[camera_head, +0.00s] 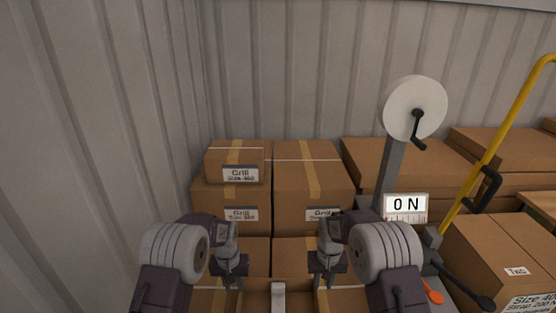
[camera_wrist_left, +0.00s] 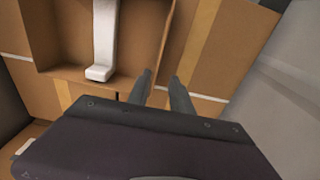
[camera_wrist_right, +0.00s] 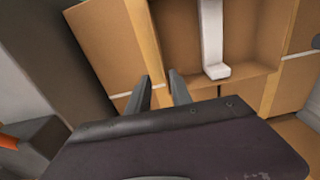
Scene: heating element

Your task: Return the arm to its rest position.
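My left gripper (camera_head: 240,282) is at the lower middle of the head view, left of an open cardboard box (camera_head: 258,302). In the left wrist view its two fingers (camera_wrist_left: 160,82) stand apart with nothing between them. My right gripper (camera_head: 317,282) is at a similar height on the right side of the box. In the right wrist view its fingers (camera_wrist_right: 162,85) are also apart and empty. A pale, bent strip (camera_head: 278,297) stands in the box between the grippers; both wrist views show its hooked end. Neither gripper touches the strip.
Stacked cardboard boxes (camera_head: 312,182) stand ahead. A crank reel (camera_head: 414,107) on a post and an "ON" sign (camera_head: 405,207) are to the right, near a yellow handle (camera_head: 497,145) and more boxes (camera_head: 508,250). A corrugated wall (camera_head: 90,150) is at left.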

